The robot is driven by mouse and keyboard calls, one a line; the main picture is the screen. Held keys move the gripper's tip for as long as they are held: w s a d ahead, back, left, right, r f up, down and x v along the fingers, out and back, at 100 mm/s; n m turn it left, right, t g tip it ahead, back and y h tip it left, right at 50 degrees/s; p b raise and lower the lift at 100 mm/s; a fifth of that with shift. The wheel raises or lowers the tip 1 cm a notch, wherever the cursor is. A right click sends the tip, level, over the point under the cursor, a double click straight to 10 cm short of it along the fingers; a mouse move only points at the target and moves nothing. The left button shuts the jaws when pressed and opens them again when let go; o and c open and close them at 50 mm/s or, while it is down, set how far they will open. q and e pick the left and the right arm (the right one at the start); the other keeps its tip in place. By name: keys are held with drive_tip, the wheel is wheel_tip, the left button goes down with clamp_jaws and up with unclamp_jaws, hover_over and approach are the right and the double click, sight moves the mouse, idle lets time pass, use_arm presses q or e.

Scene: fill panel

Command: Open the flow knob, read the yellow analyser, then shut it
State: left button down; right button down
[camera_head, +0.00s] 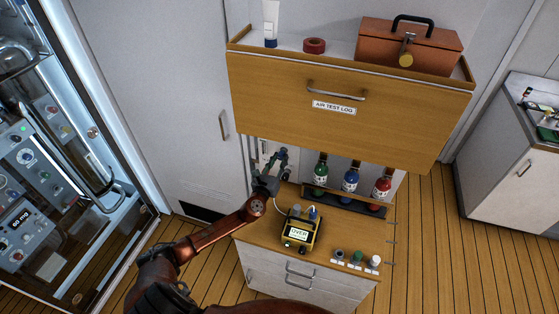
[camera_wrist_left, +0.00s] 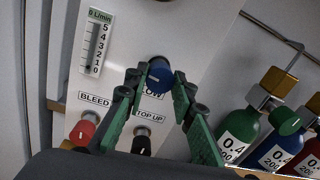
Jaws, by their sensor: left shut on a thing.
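The flow panel shows in the left wrist view, with a blue flow knob (camera_wrist_left: 160,72) above a partly hidden label ending in "LOW". My left gripper (camera_wrist_left: 160,78) has its green fingers on either side of this knob and is shut on it. In the head view my left gripper (camera_head: 283,156) reaches to the panel under the wooden drawer. A flow scale (camera_wrist_left: 95,45) marked 0 to 5 stands left of the knob, headed "0 L/min". The yellow analyser (camera_head: 298,232) sits on the wooden counter, its screen seeming to read "OVER". My right gripper is not in view.
A red knob (camera_wrist_left: 83,133) marked BLEED and a black TOP UP knob (camera_wrist_left: 141,145) are below. Green (camera_head: 320,174), blue (camera_head: 350,180) and red (camera_head: 381,188) bottles stand in a rack. The AIR TEST LOG drawer (camera_head: 400,120) overhangs the counter (camera_head: 255,233). Small capped items (camera_head: 357,257) lie at its front.

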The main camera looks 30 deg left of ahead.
use_arm(q)
drive_tip(key=n+b, duration=0.3)
drive_tip(key=shift+f, duration=0.2)
drive_tip(key=shift+r+n+b, duration=0.1)
drive_tip(key=shift+n+b, duration=0.8)
drive_tip(key=shift+n, duration=0.6)
drive_tip(key=shift+r, duration=0.1)
drive_tip(key=c, duration=1.6)
unclamp_jaws()
drive_tip(key=s, duration=0.4)
drive_tip(key=s+d, duration=0.1)
drive_tip(key=s, duration=0.3)
drive_tip(key=s+d, duration=0.1)
drive_tip(key=s, duration=0.2)
drive_tip(key=shift+s+d+f, duration=0.1)
drive_tip(key=shift+s+f, duration=0.1)
drive_tip(key=shift+s, duration=0.2)
drive_tip(key=shift+c, duration=0.3)
